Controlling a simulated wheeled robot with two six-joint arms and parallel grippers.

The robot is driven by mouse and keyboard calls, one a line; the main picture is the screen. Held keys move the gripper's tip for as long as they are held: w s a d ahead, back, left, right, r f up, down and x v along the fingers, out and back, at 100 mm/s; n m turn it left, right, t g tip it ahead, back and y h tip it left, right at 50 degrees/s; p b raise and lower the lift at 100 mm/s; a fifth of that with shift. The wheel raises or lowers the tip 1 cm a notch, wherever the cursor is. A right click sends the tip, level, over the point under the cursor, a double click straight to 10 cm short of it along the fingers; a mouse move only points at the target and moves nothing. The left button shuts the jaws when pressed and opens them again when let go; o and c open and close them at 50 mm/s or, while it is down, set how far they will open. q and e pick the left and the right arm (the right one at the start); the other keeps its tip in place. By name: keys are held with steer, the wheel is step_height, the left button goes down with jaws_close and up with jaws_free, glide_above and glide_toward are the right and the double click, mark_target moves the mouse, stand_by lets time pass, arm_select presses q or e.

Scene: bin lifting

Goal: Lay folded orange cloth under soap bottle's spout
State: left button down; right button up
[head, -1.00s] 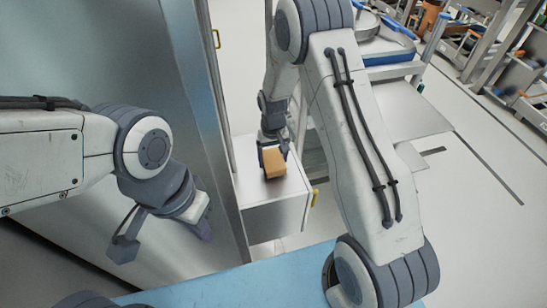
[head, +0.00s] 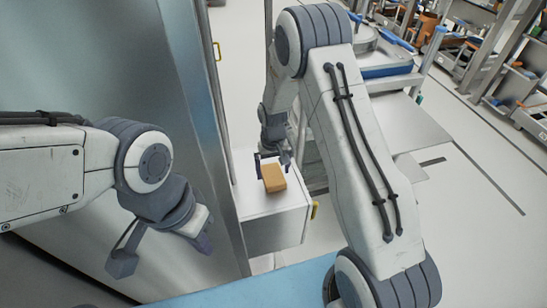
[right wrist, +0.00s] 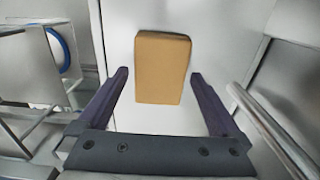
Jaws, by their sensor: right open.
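A tan-orange folded block (head: 273,178), which looks like the folded orange cloth, lies on a pale flat top. In the right wrist view the orange block (right wrist: 163,67) lies ahead of and partly between my fingertips, with room on both sides. My right gripper (head: 273,158) is open and empty just beyond the block in the head view; its fingers also show in the right wrist view (right wrist: 160,76). My left gripper (head: 203,240) hangs at the lower left, away from the block; its jaw opening is unclear. I see no soap bottle or spout.
A blue-edged surface (head: 240,287) is in front. Shelving stands at the upper right.

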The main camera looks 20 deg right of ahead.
step_height(320, 180, up, 10)
steer(key=b, duration=0.2)
steer(key=s+a+r+n, duration=0.3)
steer(key=s+a+r, duration=0.4)
steer(key=s+a, duration=0.3)
steer(key=s+r+n+y, duration=0.1)
steer(key=s+n, duration=0.1)
steer(key=s, duration=0.7)
steer(key=s+r+n, duration=0.2)
steer(key=s, duration=0.7)
steer(key=m+t+h+b, duration=0.1)
steer(key=m+t, duration=0.3)
steer(key=m, duration=0.3)
glide_above(273, 176)
steer(key=s, duration=0.2)
step_height(273, 176, down, 17)
steer(key=shift+s+a+f, duration=0.1)
steer(key=shift+s, duration=0.05)
steer(key=shift+t, duration=0.3)
steer(key=shift+w+d+x, duration=0.1)
steer(key=shift+x, duration=1.35)
steer(key=shift+w+d+x, duration=0.1)
steer(key=shift+w+x, duration=0.05)
steer(key=shift+x, duration=1.25)
